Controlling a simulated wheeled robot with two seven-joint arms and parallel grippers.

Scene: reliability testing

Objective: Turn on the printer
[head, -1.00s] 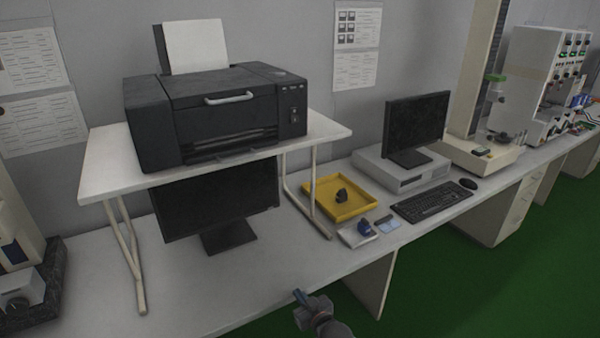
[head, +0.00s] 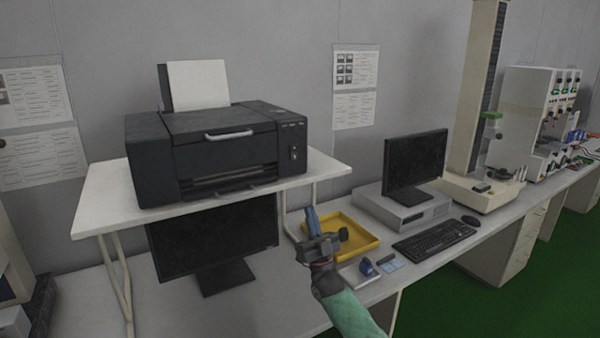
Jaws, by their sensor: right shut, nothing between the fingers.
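The black printer (head: 222,152) stands on a raised white shelf (head: 100,205) at the left of the head view, with white paper (head: 198,84) upright in its rear feed. A small switch (head: 294,153) shows on the right part of its front, below a row of small buttons. My right gripper (head: 312,213) is shut and empty. It points up, in front of the yellow tray, below and to the right of the printer, apart from it. My left gripper is not in view.
A dark monitor (head: 215,237) stands under the shelf. A yellow tray (head: 366,251), a second monitor (head: 414,162), a keyboard (head: 433,237) and a mouse (head: 470,220) are on the bench to the right. Shelf legs stand behind my right gripper.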

